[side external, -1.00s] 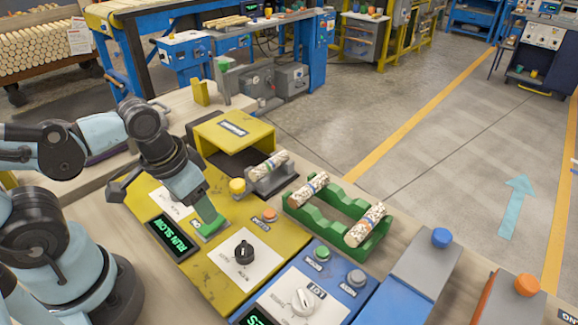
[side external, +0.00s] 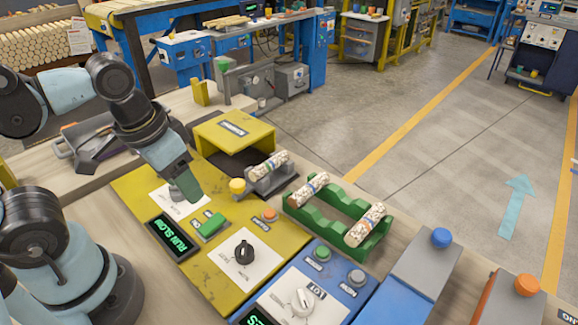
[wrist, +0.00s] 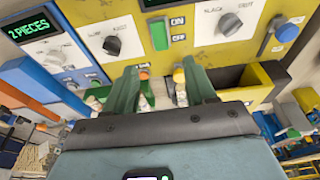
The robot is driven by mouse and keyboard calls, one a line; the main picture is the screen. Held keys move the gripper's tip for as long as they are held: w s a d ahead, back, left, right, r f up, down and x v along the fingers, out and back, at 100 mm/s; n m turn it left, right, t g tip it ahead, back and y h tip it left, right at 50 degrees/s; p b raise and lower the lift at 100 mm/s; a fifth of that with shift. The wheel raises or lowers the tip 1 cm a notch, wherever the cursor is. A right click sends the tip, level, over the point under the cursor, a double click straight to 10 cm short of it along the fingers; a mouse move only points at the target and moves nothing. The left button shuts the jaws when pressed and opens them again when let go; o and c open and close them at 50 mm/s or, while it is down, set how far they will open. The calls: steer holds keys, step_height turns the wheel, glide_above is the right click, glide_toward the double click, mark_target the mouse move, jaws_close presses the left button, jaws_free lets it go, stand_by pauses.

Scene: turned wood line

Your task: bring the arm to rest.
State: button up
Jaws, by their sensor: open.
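My gripper (side external: 186,194) is open and empty, with green fingers. In the side view it hangs above the yellow panel (side external: 190,258), up and to the left of the green rocker switch (side external: 211,225), apart from it. In the wrist view both fingers (wrist: 158,80) stand spread, with the ON/OFF rocker (wrist: 159,34) beyond them. A display (side external: 172,236) on the yellow panel reads RUN SLOW. A grey knob behind the gripper (side external: 177,192) is partly hidden by the fingers.
A black knob (side external: 244,252) and an orange button (side external: 269,215) sit on the yellow panel. A green rack (side external: 322,221) holds two speckled turned pieces; another lies on a grey cradle (side external: 268,180) by the yellow box (side external: 233,131). A grey tray (side external: 88,140) lies behind my arm.

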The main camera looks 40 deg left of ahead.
steer(key=w+a+t, duration=0.1)
steer(key=w+t, duration=0.3)
steer(key=w, duration=0.4)
steer(key=shift+w+a+r, duration=0.15)
steer(key=shift+w+a, duration=0.1)
steer(key=shift+w, duration=0.15)
